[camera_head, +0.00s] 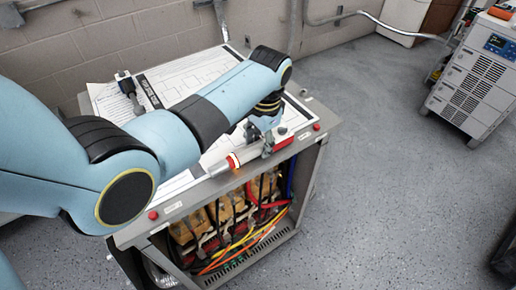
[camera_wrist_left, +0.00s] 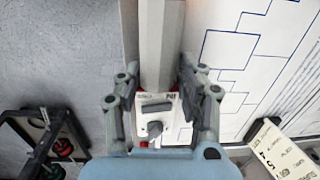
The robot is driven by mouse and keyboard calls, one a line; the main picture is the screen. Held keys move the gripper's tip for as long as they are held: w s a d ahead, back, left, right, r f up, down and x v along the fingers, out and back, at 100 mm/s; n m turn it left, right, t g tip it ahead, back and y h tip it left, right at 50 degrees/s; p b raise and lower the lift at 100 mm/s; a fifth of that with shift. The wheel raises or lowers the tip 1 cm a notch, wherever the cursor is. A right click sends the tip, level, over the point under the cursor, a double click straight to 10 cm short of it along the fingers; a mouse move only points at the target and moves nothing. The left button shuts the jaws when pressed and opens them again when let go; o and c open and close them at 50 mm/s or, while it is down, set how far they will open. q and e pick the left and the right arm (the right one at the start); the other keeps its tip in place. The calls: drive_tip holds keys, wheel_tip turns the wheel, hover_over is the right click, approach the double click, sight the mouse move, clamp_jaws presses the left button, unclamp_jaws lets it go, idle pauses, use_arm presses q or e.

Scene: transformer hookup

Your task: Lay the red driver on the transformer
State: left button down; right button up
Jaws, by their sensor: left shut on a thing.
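The transformer (camera_head: 305,135) is a grey open-fronted cabinet with wound coils and coloured wires inside and a papered top. My left gripper (camera_head: 267,138) is over its front top edge, and my arm hides part of the top. The gripper is shut on the red driver (camera_head: 233,160), which has a red-orange collar, a pale body and a grey nose pointing left along the edge. In the left wrist view the driver (camera_wrist_left: 157,50) runs between the two fingers (camera_wrist_left: 160,90). I cannot tell whether it touches the top. My right gripper is not in view.
A dark clamp-like tool (camera_head: 127,86) and a black strip (camera_head: 151,92) lie on the back left of the top. A grey wheeled unit with a blue screen (camera_head: 475,85) stands at the right. The floor between (camera_head: 385,150) is clear.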

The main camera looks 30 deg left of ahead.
use_arm(q)
drive_tip(key=shift+f, duration=0.4)
drive_tip(key=shift+s+r, duration=0.15)
drive_tip(key=shift+r, duration=0.05)
drive_tip(key=c, duration=1.1)
unclamp_jaws()
drive_tip(key=shift+f, duration=0.1)
drive_tip(key=shift+o, duration=1.4)
drive_tip(key=shift+r, duration=0.5)
drive_tip(key=r, duration=0.9)
drive_tip(key=shift+w+d+r, duration=0.2)
drive_tip(key=shift+d+r, duration=0.2)
drive_tip(key=shift+r, duration=0.65)
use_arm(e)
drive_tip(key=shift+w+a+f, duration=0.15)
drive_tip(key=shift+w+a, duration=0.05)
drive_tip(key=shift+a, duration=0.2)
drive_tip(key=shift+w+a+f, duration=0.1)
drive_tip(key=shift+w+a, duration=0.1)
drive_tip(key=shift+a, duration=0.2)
